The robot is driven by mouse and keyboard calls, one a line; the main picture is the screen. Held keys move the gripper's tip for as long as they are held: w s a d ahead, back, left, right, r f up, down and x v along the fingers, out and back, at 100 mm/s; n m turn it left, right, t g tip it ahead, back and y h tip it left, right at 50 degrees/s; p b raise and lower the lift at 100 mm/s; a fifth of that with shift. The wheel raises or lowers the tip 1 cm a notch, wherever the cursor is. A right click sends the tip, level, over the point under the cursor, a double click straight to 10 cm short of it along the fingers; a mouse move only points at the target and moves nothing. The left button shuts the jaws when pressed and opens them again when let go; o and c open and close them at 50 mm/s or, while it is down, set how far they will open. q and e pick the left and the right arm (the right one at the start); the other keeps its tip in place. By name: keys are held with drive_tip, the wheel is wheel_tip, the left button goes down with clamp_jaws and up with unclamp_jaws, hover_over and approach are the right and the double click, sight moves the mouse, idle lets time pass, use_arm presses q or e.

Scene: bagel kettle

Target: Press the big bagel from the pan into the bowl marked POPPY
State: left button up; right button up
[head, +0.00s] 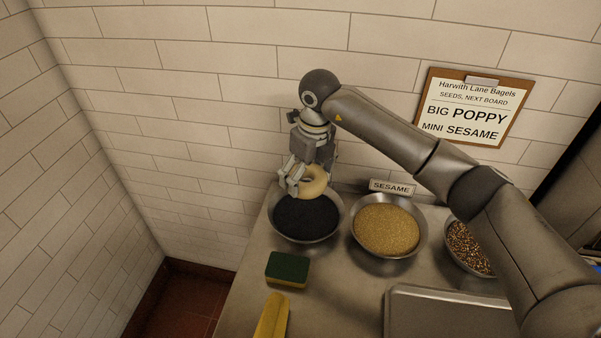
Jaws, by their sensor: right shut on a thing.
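My right gripper (302,184) is shut on a pale bagel (315,182) and holds it over the back part of a metal bowl of dark seeds (306,238). From this angle I cannot tell whether the bagel touches the seeds. No label shows for this bowl; my gripper and the bagel cover the wall behind it. The bowl of tan seeds (386,230) beside it has a SESAME sign (392,187) behind it. My left gripper is not in view.
A bowl of mixed seeds (466,247) stands farther right, partly behind my right arm. A metal tray (420,292) lies at the front right. A green and yellow sponge (287,268) and a yellow object (271,318) lie at the front left. A clipboard (473,107) hangs on the wall.

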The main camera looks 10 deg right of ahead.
drive_tip(key=f, duration=0.1)
drive_tip(key=b, duration=0.5)
hover_over(305, 213)
drive_tip(key=f, duration=0.7)
drive_tip(key=shift+s+d+f, duration=0.15)
drive_tip(key=shift+s+d, duration=0.05)
drive_tip(key=shift+s, duration=0.1)
use_arm(q)
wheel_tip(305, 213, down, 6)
drive_tip(key=b, duration=0.1)
use_arm(e)
drive_tip(key=shift+f, duration=0.8)
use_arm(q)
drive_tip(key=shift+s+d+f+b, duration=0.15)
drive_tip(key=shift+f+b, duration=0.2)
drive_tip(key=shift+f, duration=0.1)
use_arm(e)
drive_tip(key=shift+f, duration=0.45)
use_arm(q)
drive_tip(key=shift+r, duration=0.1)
use_arm(e)
drive_tip(key=shift+r, duration=0.15)
use_arm(q)
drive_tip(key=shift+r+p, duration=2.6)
drive_tip(key=shift+p, duration=0.05)
use_arm(e)
wheel_tip(305, 213, up, 10)
